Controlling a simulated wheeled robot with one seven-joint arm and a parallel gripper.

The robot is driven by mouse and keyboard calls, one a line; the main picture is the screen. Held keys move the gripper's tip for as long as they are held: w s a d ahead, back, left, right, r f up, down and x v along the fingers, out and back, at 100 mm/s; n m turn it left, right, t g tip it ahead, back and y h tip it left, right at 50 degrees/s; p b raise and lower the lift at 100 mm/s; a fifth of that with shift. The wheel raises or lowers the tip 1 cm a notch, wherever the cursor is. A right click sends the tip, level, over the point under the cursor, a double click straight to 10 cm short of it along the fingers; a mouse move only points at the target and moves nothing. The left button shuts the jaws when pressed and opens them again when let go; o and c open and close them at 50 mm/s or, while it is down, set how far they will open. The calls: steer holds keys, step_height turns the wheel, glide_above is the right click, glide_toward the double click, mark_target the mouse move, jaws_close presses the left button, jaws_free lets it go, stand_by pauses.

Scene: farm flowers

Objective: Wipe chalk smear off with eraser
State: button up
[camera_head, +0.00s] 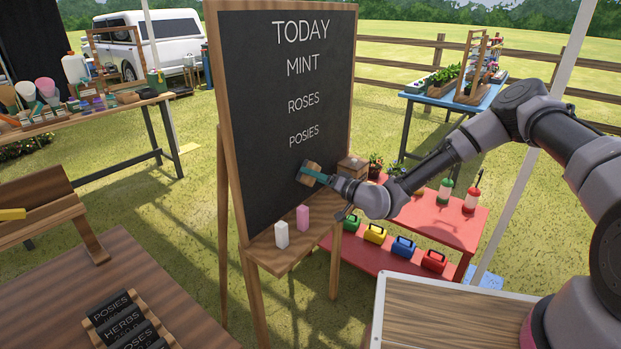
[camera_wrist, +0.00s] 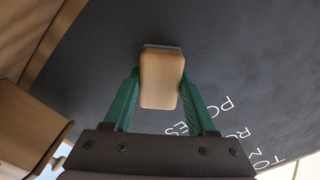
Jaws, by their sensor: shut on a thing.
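The black chalkboard (camera_head: 245,110) stands in a wooden frame, with TODAY, MINT, ROSES and POSIES written in white. My gripper (camera_head: 313,174) has green fingers and is shut on the wooden eraser (camera_head: 307,173), low on the board's right side below POSIES. In the wrist view the eraser (camera_wrist: 161,80) sits between both fingers, with its far end at the board's dark face (camera_wrist: 225,50). I cannot tell whether it touches the board. No chalk smear shows in either view; the eraser and gripper hide part of the surface.
A white chalk block (camera_head: 281,235) and a pink one (camera_head: 303,217) stand on the wooden ledge (camera_head: 270,260) under the board. A wooden box (camera_head: 352,166) stands right of the board. A red table (camera_head: 450,222) holds bottles. A brown table (camera_head: 150,300) with name signs is at front left.

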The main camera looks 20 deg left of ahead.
mark_target(294, 177)
steer(key=shift+w+d, duration=0.65)
steer(key=shift+w, duration=0.9)
steer(key=shift+w+d, duration=0.65)
steer(key=shift+w, duration=0.85)
steer(key=shift+w+d, duration=0.65)
steer(key=shift+w, duration=0.9)
steer(key=shift+s+a, duration=0.65)
steer(key=shift+s, duration=1)
steer(key=shift+s+a, duration=0.7)
steer(key=shift+s, duration=1)
steer(key=shift+s+a, duration=0.65)
steer(key=shift+s, duration=1)
steer(key=shift+s+a, duration=0.4)
steer(key=shift+s, duration=0.4)
steer(key=shift+s+a, duration=0.4)
steer(key=shift+s, duration=0.4)
steer(key=v, duration=0.6)
steer(key=shift+v, duration=1.5)
